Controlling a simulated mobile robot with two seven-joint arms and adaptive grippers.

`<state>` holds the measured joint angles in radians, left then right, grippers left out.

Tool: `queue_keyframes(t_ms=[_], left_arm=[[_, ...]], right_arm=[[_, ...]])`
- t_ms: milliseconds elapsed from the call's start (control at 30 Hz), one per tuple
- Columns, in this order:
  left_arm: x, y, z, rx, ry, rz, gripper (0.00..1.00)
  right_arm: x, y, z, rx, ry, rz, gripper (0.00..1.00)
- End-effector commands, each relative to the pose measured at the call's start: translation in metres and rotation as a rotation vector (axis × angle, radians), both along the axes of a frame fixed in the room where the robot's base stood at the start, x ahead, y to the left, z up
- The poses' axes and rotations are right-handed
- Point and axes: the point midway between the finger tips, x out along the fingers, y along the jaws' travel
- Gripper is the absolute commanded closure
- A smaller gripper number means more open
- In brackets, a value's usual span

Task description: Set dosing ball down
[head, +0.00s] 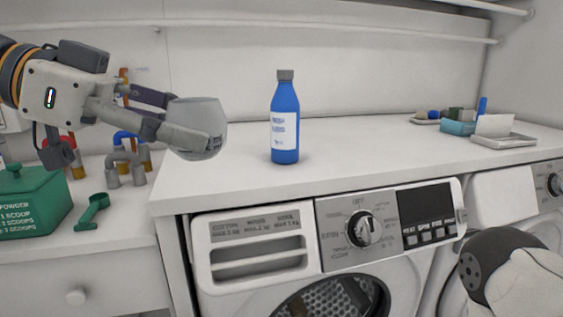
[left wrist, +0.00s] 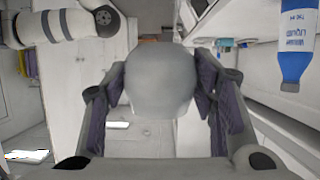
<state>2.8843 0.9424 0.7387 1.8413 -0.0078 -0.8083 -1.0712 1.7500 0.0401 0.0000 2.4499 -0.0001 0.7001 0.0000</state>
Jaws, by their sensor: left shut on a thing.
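The dosing ball (head: 197,115) is a grey, rounded cup-like ball. My left gripper (head: 190,135) is shut on it. In the head view the ball appears by the left end of the white worktop (head: 230,180), left of the blue bottle; I cannot tell whether it touches the worktop. In the left wrist view the ball (left wrist: 160,80) sits between the two purple-padded fingers (left wrist: 160,95). My right gripper is not in view; only part of my right arm shows at the lower right of the head view.
A blue bottle (head: 285,120) stands upright on the worktop. A green powder box (head: 35,203) and green scoop (head: 92,212) are on the lower left surface, near pipes and taps (head: 125,165). Trays with small items (head: 503,138) lie at the far right. The worktop's middle is clear.

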Motion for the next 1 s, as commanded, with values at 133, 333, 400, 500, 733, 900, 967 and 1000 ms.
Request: queue_keyframes(t_ms=[133, 333, 400, 500, 733, 900, 967, 1000], left_arm=[[0.012, 0.011, -0.033, -0.013, 0.007, 0.039, 0.75], [0.026, 0.03, -0.093, -0.027, 0.012, 0.11, 0.75], [0.028, 0.038, -0.124, -0.03, 0.013, 0.145, 0.75], [0.025, 0.05, -0.176, -0.031, 0.016, 0.204, 0.75], [-0.009, 0.068, -0.279, -0.014, 0.01, 0.342, 0.75], [-0.022, 0.071, -0.301, -0.002, 0.003, 0.381, 0.75], [-0.023, 0.071, -0.302, -0.001, 0.0, 0.383, 0.75], [-0.023, 0.071, -0.302, -0.001, 0.0, 0.382, 0.75]], right_arm=[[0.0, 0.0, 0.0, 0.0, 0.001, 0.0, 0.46], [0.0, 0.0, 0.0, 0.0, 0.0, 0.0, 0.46], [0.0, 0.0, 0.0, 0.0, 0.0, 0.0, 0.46], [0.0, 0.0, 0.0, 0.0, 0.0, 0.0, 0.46], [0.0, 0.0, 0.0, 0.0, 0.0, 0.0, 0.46], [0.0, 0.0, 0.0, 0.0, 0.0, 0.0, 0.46], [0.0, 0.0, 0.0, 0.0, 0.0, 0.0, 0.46], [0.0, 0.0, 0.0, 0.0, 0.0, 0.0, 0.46]])
